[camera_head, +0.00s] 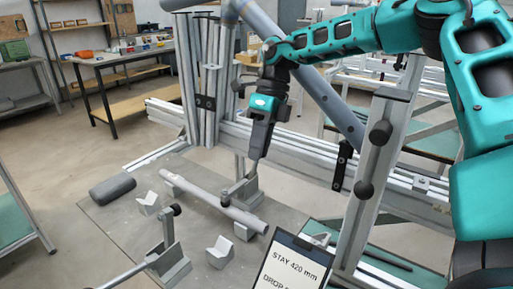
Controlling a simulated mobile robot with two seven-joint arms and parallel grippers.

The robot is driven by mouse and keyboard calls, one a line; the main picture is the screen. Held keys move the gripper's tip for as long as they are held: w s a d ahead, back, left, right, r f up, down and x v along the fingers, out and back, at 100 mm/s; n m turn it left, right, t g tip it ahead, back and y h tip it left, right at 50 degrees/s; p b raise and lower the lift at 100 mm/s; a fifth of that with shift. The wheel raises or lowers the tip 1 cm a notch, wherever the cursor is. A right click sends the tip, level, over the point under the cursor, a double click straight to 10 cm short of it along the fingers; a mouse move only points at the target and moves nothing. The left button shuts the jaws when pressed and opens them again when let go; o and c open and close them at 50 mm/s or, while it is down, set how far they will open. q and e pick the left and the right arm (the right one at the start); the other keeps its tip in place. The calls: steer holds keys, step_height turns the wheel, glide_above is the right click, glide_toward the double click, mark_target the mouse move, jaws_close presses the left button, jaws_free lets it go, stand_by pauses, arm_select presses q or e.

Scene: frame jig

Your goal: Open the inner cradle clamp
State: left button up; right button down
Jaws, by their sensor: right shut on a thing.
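A grey tube (195,193) lies on the grey base plate (115,222), resting across light grey cradle blocks. A grey clamp (246,190) stands beside the tube, with an arm reaching down toward the tube and a dark tip (225,200) at it. My right gripper (255,155) points down from above, its fingers shut at the top of this clamp, apparently on its handle. The fingers hide most of what they hold. A second grey clamp (170,262) stands nearer the front, with its arm upright and a dark knob (177,210). My left gripper is not in view.
A dark grey cylinder (112,190) lies at the plate's left. A clipboard (290,265) reading "STAY 420 mm" is at the front. An aluminium frame (205,100) with rails and a slanting grey tube (310,85) rises close behind and right of my right gripper.

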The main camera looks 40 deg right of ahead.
steer(key=c, duration=1.2)
jaws_free()
step_height(320, 180, up, 20)
steer(key=shift+r+p, duration=0.1)
steer(key=shift+p, duration=0.85)
